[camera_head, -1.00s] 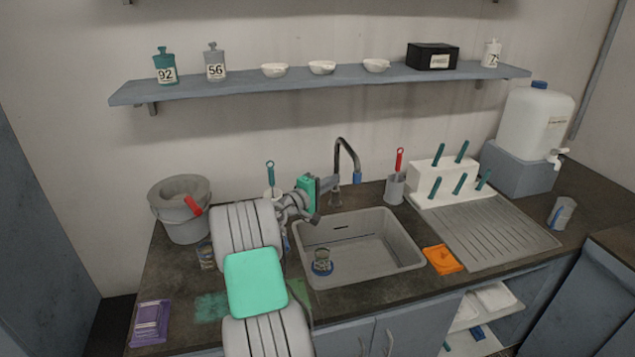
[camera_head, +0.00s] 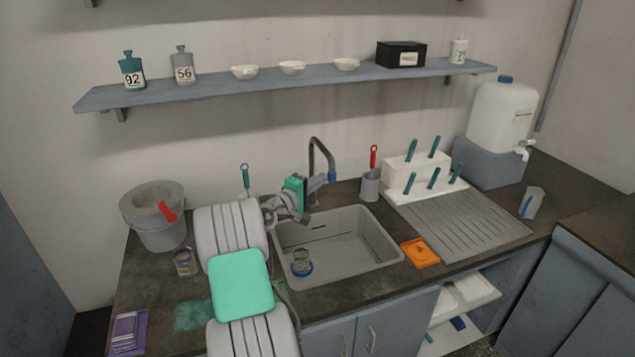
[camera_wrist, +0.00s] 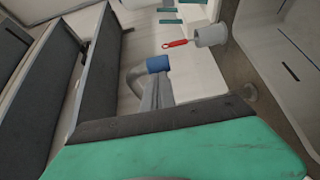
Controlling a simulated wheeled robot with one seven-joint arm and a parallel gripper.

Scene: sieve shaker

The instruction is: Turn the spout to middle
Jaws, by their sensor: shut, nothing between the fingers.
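The grey tap spout (camera_head: 319,143) arches up behind the sink (camera_head: 385,238) and comes down to a blue tip (camera_head: 332,178), to the right of its base. My gripper (camera_head: 321,183) is shut and empty, with its fingers just left of the blue tip. In the wrist view, the grey fingers (camera_wrist: 156,92) point at the blue tip (camera_wrist: 157,65), and part of the curved spout (camera_wrist: 134,76) shows to its left. They look very close; I cannot tell whether they touch.
A glass beaker (camera_head: 301,263) stands in the sink's left part. A grey cup (camera_head: 370,187) with a red-handled brush is right of the tap, beside a white rack (camera_head: 409,173). A bucket (camera_head: 160,228) stands left of my arm. An orange item (camera_head: 420,253) lies right of the sink.

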